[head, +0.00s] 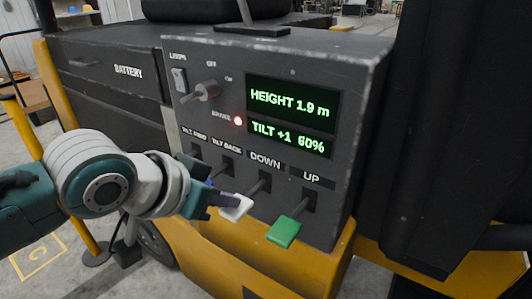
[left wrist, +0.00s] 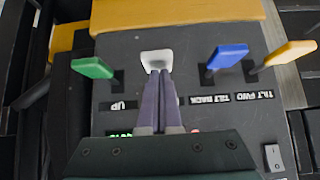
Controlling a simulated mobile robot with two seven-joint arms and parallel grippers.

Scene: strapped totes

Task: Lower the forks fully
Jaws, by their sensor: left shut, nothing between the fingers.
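The dark control panel (head: 215,125) has a row of levers labelled TILT FWD, TILT BACK, DOWN and UP. Its display (head: 291,104) reads HEIGHT 1.9 m. The DOWN lever has a white handle (head: 238,208), also in the left wrist view (left wrist: 157,60). My left gripper (head: 231,201) is shut and empty, its tips right at the white handle; I cannot tell whether they press on it. In the left wrist view the closed fingertips (left wrist: 158,73) line up with that handle. The forks are not visible. My right gripper is not in view.
The green UP handle (head: 284,232) stands just right of the white one. The blue handle (left wrist: 227,56) and yellow handle (left wrist: 290,53) are on its other side. A second display (head: 289,137) reads TILT +1 60%. The red BRAKE light (head: 238,121) is lit.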

